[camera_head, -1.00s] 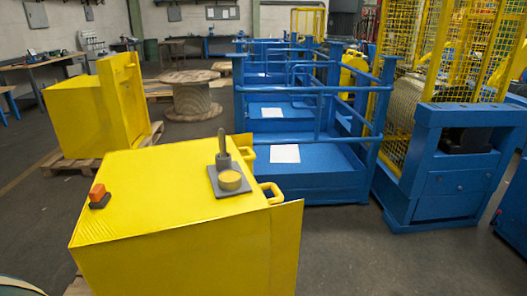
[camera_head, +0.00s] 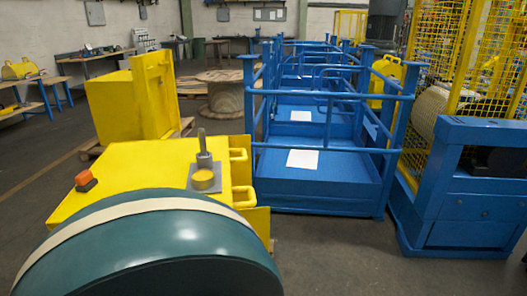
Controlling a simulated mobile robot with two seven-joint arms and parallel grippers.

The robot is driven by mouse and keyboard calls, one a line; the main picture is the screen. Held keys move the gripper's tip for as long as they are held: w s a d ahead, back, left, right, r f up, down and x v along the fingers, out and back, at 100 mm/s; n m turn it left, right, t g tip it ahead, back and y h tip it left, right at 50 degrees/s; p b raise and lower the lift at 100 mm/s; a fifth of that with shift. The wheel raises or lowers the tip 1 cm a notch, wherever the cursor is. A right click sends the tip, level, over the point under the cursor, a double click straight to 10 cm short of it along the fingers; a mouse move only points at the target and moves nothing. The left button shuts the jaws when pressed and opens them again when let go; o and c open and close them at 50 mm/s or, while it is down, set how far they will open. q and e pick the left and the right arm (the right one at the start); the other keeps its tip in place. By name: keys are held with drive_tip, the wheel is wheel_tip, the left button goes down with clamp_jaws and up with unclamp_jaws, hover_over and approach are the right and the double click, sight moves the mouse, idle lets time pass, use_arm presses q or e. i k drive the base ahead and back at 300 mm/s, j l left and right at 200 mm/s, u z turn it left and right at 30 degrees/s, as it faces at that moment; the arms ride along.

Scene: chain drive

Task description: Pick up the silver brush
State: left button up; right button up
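I see nothing that I can clearly make out as a silver brush. On the yellow box (camera_head: 130,175) a grey plate holds an upright grey rod (camera_head: 202,145) and a round yellow knob (camera_head: 203,180). An orange block (camera_head: 85,181) on a dark base sits at the box's left side. Neither of my grippers is in view.
A large dark green rounded thing with a cream band (camera_head: 150,245) fills the lower left and hides the box's front. Blue railed platforms (camera_head: 325,175) stand right of centre, a blue cabinet (camera_head: 470,200) farther right. A wooden spool (camera_head: 228,92) and workbenches (camera_head: 95,58) stand behind. Bare floor shows at lower centre-right.

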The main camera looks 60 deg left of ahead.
sight(201, 132)
drive_tip(key=i+l+u, duration=0.15)
drive_tip(key=i, duration=0.25)
drive_tip(key=i+l+u, duration=0.15)
drive_tip(key=i, duration=0.25)
drive_tip(key=i+l+u, duration=0.15)
drive_tip(key=i+l, duration=0.15)
drive_tip(key=i+j+u, duration=0.15)
drive_tip(key=i+u, duration=0.55)
drive_tip(key=u, duration=0.2)
drive_tip(key=i+l+u, duration=0.1)
drive_tip(key=i+u, duration=0.35)
drive_tip(key=k, duration=0.1)
